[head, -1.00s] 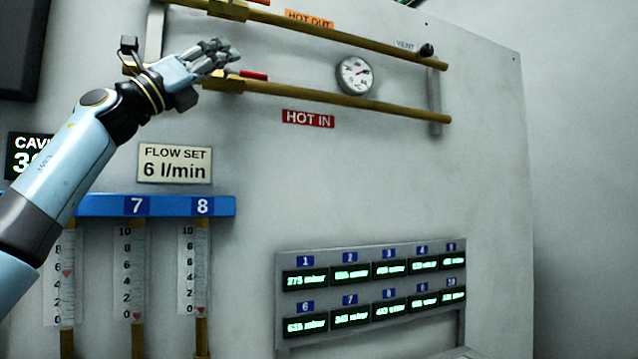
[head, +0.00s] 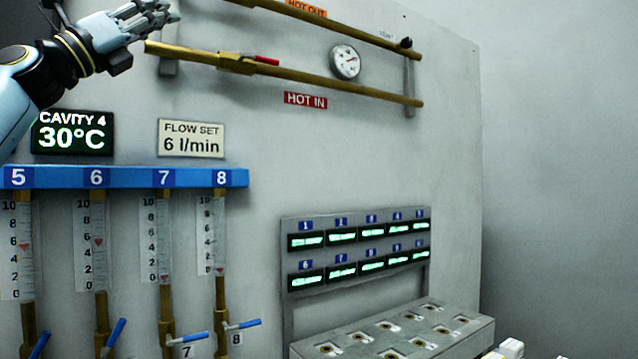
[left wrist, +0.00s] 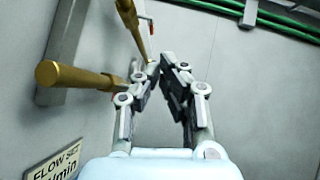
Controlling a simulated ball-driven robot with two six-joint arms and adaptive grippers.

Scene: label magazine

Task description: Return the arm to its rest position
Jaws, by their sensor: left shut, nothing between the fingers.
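My left gripper (head: 168,14) is at the top left of the head view, in front of the left ends of the brass pipes. Its fingers are shut and empty. In the left wrist view its fingertips (left wrist: 158,66) come together with nothing between them. The lower brass pipe (head: 340,80) with its red-handled valve (head: 262,60) runs to the right, below the gripper. The pipe end also shows in the left wrist view (left wrist: 80,78), left of the fingers and apart from them. My right gripper is not in view.
A blue manifold (head: 120,177) with numbered flow tubes and blue-handled valves (head: 238,325) is at lower left. A pressure display panel (head: 358,222) and a block with round ports (head: 400,330) are at lower right.

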